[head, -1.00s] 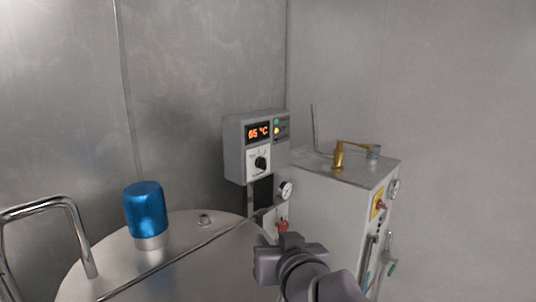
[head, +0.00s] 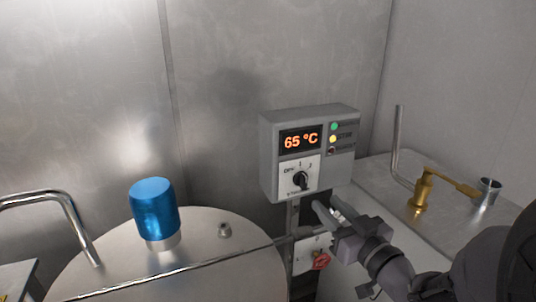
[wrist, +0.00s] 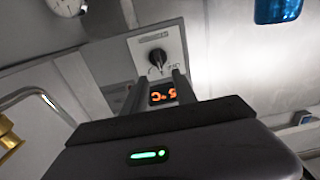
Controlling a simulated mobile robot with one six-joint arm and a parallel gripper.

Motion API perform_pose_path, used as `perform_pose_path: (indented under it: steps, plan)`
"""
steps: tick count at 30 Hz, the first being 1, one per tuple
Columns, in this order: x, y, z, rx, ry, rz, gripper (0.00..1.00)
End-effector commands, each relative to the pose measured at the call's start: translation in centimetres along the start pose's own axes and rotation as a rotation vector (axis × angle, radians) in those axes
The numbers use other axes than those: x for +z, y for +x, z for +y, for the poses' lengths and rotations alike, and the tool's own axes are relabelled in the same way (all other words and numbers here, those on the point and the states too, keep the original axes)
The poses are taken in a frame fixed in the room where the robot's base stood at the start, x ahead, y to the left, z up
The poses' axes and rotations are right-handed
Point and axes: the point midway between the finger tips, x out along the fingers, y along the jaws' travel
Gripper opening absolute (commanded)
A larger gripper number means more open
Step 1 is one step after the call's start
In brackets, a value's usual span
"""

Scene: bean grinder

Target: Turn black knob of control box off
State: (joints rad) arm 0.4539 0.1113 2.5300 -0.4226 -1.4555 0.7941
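The grey control box (head: 310,150) is mounted by the metal wall, its display lit orange with 65 °C. Its black knob (head: 300,181) sits on a white plate marked "OFF", "1" and "2"; I cannot tell its exact setting. The knob also shows in the wrist view (wrist: 157,58), just beyond the fingertips. My gripper (head: 325,212) is just below and right of the knob in the head view. In the wrist view my gripper (wrist: 158,82) has its two fingers apart, with the display showing between them. Nothing is between the fingers, and they appear clear of the knob.
Green and yellow lamps (head: 333,133) are on the box's right side. A round steel lid (head: 200,270) with a blue cap (head: 153,208) is at left. A red knob (head: 321,261) is below the box. A brass fitting (head: 420,195) stands on the steel cabinet at right.

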Motion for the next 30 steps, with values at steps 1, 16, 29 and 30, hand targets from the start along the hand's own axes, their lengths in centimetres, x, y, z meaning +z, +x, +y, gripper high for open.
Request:
perform_pose_path:
  steps: [1,16,29,30]
  plan:
    - [-1.2,0.4,-0.1,0.001,0.006,-0.007,0.34]
    - [0.3,9.2,0.0,0.011,-0.011,-0.006,0.34]
    - [0.3,9.7,0.1,0.012,-0.01,-0.006,0.12]
    - [0.2,9.7,0.1,0.012,-0.01,-0.006,0.04]
